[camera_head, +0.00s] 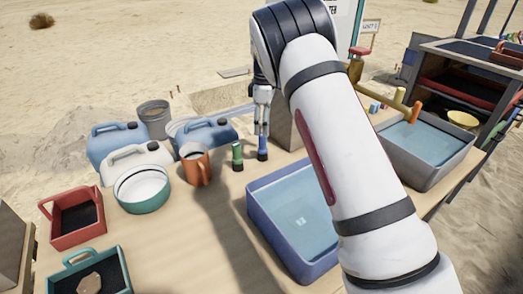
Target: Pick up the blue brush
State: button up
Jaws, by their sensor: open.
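A small blue cylindrical object (262,146), which looks like the blue brush, stands upright on the wooden table with a dark lower end. My gripper (262,129) points down right above it, with its fingers close to its top. The jaws are open; whether the fingertips pass around the top or stop above it I cannot tell. A similar green brush (237,154) stands upright just to the left, apart from the gripper.
An orange mug (196,164), a teal bowl (141,196) and blue and white canisters (117,143) stand to the left. A blue-rimmed water basin (265,215) lies in front to the right, partly hidden by my arm. Bare table (205,235) is at the front middle.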

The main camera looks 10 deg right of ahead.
aim_at(262, 150)
notch_tip(262, 150, down, 6)
jog(key=shift+f+b, duration=0.1)
jog(key=shift+b, duration=0.25)
jog(key=shift+w+a+f+b, duration=0.15)
jog(key=shift+f+b, duration=0.35)
jog(key=shift+f, duration=2.15)
jog(key=shift+a, duration=0.1)
jog(key=shift+c, duration=0.3)
jog(key=c, duration=1.1)
